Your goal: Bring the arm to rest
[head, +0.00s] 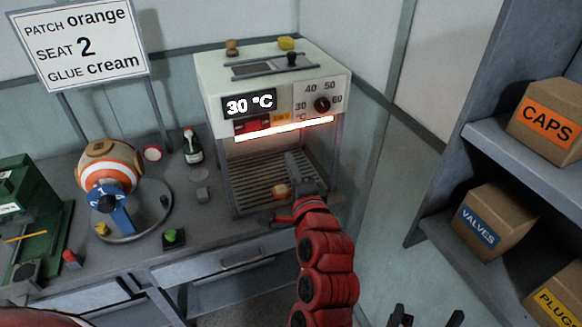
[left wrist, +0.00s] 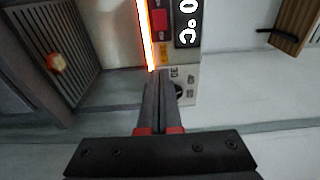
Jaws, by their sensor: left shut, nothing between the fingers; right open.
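My left gripper (head: 293,160), on the red arm, is in front of the open bay of the white press (head: 217,95). Its fingers are shut with nothing between them. In the left wrist view the shut fingers (left wrist: 158,78) point toward the press front beside the dial (left wrist: 179,90). I cannot tell whether they touch it. The display reads 30 °C and a bar below it glows orange. A small orange and cream piece (head: 281,190) lies on the slatted grate; it also shows in the left wrist view (left wrist: 57,63). My right gripper (head: 427,318) is open at the bottom edge.
A striped ball (head: 105,168) sits on a round stand on the bench, left of the press. A green machine (head: 42,215) is at the far left. A sign (head: 82,45) stands behind. Shelves with boxes (head: 548,118) are at the right. The floor between is clear.

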